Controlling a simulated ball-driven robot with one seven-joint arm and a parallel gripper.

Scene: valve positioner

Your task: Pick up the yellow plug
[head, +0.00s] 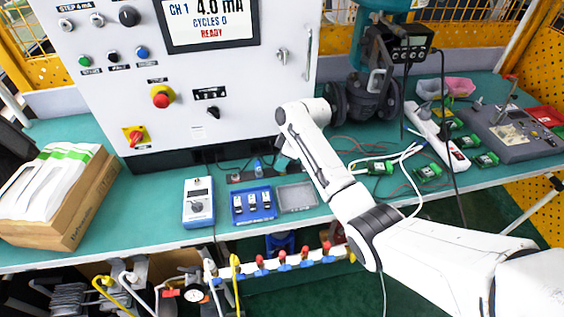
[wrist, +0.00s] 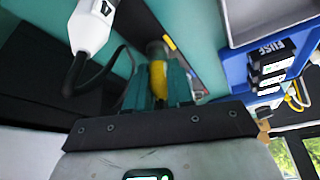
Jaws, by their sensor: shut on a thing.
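In the wrist view, the yellow plug (wrist: 158,78) sits between the two teal fingers of my gripper (wrist: 157,84). The fingers are shut on it from both sides. A dark grey end of the plug points away from my gripper, beside a dark strip (wrist: 196,70) with a yellow mark. I cannot tell whether the plug touches the strip. In the head view, my arm reaches over the bench to just in front of the white control cabinet, and I cannot make out the fingers or the plug there.
A blue fuse tray (head: 254,205), a grey tray (head: 297,197) and a handheld meter (head: 198,202) stand near the front edge. The cabinet (head: 220,80) rises behind. A cardboard box (head: 85,210) is at left.

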